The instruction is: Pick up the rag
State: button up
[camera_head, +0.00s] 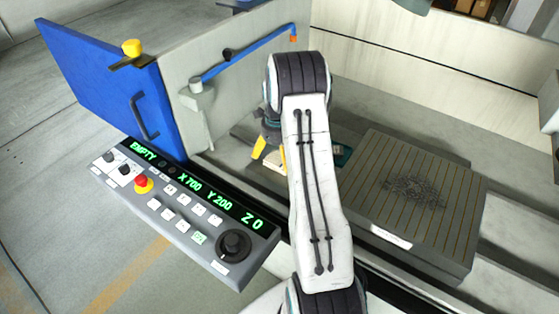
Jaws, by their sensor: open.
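My gripper (268,164) points down inside the machine's work area, left of my arm's white link. Its yellow fingers stand apart, open. A pale beige patch shows between and beside the fingers; it may be the rag, but it is small and mostly hidden by my gripper and arm. I cannot tell whether the fingers touch it. A teal item (343,155) shows just right of my arm, partly hidden behind the link; I cannot tell what it is.
A grey slotted block (455,215) with a dark scribbled patch stands right of my arm. The control panel (190,215) with a red stop button is at the front left. A blue door (105,75) stands open at the left; a blue jointed bar (250,48) is behind my arm.

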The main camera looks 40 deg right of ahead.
jog(key=shift+f, duration=1.3)
jog(key=shift+c, duration=0.3)
jog(key=c, duration=0.9)
